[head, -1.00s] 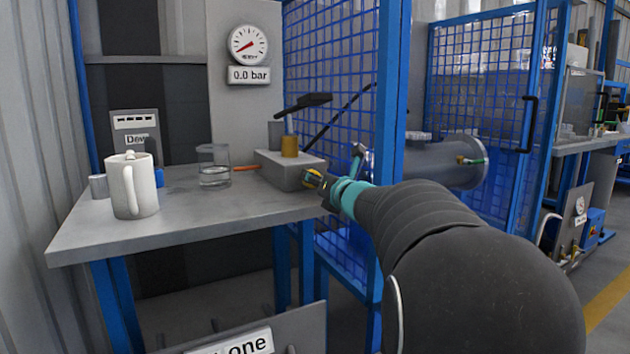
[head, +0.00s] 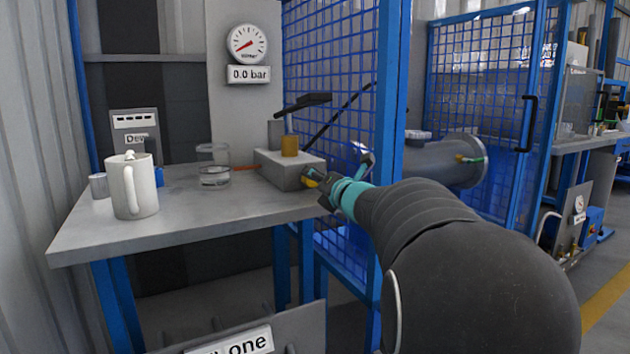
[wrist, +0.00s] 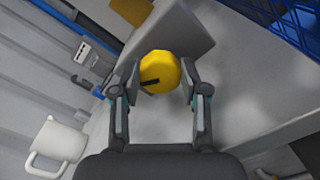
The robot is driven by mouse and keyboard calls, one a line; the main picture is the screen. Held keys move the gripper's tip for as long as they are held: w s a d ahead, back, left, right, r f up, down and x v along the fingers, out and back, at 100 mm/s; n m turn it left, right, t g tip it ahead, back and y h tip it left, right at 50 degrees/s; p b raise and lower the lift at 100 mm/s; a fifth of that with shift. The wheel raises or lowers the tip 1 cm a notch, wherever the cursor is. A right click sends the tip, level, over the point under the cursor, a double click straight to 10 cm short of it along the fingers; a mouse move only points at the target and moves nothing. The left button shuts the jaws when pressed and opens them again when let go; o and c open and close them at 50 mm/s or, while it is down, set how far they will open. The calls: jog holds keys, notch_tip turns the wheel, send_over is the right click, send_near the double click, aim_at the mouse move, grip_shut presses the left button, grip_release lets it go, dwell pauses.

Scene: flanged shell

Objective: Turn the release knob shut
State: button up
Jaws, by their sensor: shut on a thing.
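The release knob (wrist: 160,72) is a yellow, many-sided knob with a dark mark on its face. In the wrist view it sits between the two fingers of my gripper (wrist: 160,88), which is shut on it. In the head view my gripper (head: 322,188) is at the front right of the grey pump block (head: 282,172); there the knob is mostly hidden by my fingers.
A white mug (head: 133,190), a glass beaker (head: 213,168) and a small grey cup (head: 98,186) stand on the grey bench (head: 190,215). A blue mesh cage (head: 335,90) rises close behind my gripper. The bench's front is clear.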

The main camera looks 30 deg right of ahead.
jog(key=o, duration=1.1)
jog(key=shift+o, duration=0.2)
jog(key=s, duration=0.8)
jog(key=shift+d, duration=0.15)
